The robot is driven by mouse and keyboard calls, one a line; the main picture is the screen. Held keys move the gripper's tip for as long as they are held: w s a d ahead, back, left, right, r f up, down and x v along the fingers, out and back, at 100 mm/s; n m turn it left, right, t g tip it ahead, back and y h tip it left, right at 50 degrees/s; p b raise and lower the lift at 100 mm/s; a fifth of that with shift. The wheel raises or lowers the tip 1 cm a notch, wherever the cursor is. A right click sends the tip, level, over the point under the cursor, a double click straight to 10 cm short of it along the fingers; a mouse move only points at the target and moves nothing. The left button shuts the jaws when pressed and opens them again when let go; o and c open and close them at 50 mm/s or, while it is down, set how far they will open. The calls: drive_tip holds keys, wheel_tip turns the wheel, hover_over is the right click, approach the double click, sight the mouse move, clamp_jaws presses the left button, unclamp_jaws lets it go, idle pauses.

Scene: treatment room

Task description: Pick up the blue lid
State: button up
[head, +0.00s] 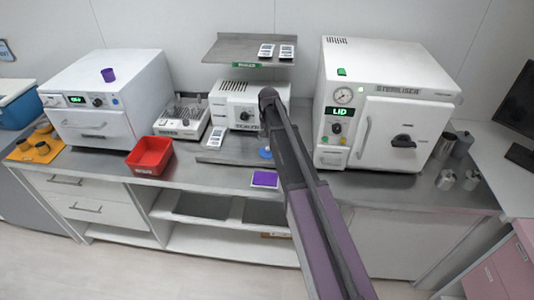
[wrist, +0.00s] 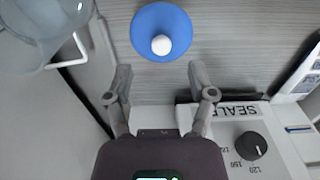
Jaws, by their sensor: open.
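The blue lid (wrist: 150,14) is a round disc with a white knob and lies on a grey wood-grain surface at the top middle of the wrist view. In the head view the blue lid (head: 265,154) shows only partly beside my arm, in front of the sealer. My gripper (wrist: 160,72) is open and empty, its two fingers spread just below the lid in the wrist view and apart from it. In the head view my arm hides the gripper's fingers.
The sealer (head: 228,104) stands behind the lid, and the white sterilizer (head: 400,80) stands close on the right, its display reading LID. A purple pad (head: 265,179) lies in front. A red bin (head: 150,156) stands to the left. A shelf (head: 228,50) hangs above.

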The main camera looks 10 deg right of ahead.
sight(268, 148)
drive_tip(key=shift+f, duration=0.1)
drive_tip(key=shift+w+f+b, duration=0.1)
drive_tip(key=shift+f+b, duration=2.45)
drive_tip(key=shift+b, duration=0.1)
clamp_jaws()
